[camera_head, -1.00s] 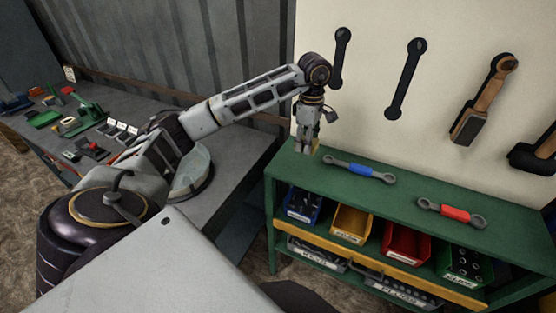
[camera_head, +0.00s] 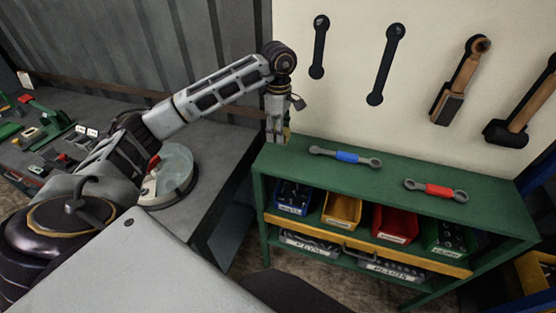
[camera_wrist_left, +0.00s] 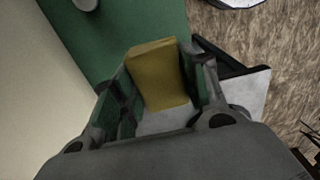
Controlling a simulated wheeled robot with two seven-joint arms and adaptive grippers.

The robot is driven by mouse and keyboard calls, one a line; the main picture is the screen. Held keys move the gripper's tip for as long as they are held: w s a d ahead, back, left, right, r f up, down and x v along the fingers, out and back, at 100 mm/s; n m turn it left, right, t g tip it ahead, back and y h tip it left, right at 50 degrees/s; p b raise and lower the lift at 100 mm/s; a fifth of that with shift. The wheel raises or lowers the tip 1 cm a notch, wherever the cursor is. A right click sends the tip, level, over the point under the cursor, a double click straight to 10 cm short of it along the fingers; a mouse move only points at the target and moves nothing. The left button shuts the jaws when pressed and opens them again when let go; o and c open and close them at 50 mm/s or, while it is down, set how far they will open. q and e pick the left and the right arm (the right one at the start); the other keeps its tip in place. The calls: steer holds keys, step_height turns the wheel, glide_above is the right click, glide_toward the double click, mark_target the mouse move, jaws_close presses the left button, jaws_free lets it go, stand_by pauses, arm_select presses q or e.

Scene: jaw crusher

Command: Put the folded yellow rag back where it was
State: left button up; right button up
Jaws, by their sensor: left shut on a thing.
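The folded yellow rag (camera_wrist_left: 158,75) shows in the left wrist view as a small yellow block between the two fingers. My left gripper (camera_wrist_left: 155,95) is shut on it. In the head view my left gripper (camera_head: 277,138) points down at the left end of the green shelf top (camera_head: 420,172). The rag is mostly hidden there. I cannot tell whether the rag touches the shelf top. My right gripper is not in view.
A blue-handled wrench (camera_head: 345,157) and a red-handled wrench (camera_head: 436,190) lie on the shelf top. Coloured bins, such as the yellow bin (camera_head: 342,209), sit below. Tools hang on the wall behind. A grey bench (camera_head: 225,140) with a round glassy disc (camera_head: 172,178) is at left.

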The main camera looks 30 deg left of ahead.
arm_select(q)
steer(key=p, duration=0.1)
glide_above(278, 160)
step_height(278, 160, down, 5)
steer(key=shift+f, duration=0.65)
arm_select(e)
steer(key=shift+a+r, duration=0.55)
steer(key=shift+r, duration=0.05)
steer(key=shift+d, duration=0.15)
arm_select(q)
steer(key=shift+f, duration=0.15)
steer(key=shift+f+p, duration=0.45)
steer(key=shift+f, duration=1.25)
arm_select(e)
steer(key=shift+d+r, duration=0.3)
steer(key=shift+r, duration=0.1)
arm_select(q)
steer(key=shift+f, duration=0.15)
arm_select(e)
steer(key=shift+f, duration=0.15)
